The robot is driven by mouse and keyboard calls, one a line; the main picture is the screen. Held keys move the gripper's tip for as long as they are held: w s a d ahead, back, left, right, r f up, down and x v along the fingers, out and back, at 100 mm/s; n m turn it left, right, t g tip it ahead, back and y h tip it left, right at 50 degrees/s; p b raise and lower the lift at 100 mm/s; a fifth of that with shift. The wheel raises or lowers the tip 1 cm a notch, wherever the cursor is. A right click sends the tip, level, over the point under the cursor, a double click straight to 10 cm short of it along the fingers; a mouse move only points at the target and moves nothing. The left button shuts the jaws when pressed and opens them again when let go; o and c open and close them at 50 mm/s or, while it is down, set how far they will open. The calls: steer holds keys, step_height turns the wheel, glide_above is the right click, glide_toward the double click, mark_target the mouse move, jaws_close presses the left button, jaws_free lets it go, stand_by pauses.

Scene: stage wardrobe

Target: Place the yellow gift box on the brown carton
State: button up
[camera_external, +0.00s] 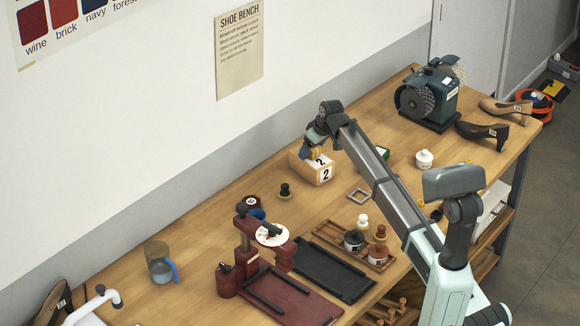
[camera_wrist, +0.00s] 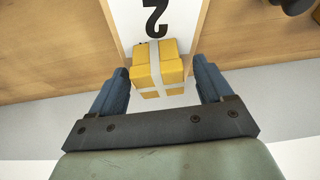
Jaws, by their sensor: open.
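The yellow gift box (camera_wrist: 158,62), with a pale ribbon, is between my gripper's two blue fingers in the wrist view. It appears to rest on the white strip on top of the brown carton (camera_wrist: 205,38). A gap shows on each side of the box, so my gripper (camera_wrist: 160,70) is open around it and not clamped on it. In the external view my gripper (camera_external: 313,147) is low over the carton (camera_external: 299,171), which has white labels marked 2. There the yellow box is mostly hidden by the gripper.
A black knob-topped item (camera_external: 285,190) and an empty square frame (camera_external: 359,196) stand near the carton. A wooden tray (camera_external: 327,232) with small jars, a dark red press (camera_external: 246,255) and a grinder (camera_external: 428,97) are farther along the bench. The wall is close behind the carton.

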steer(key=v, duration=1.2)
steer(key=shift+r, duration=0.15)
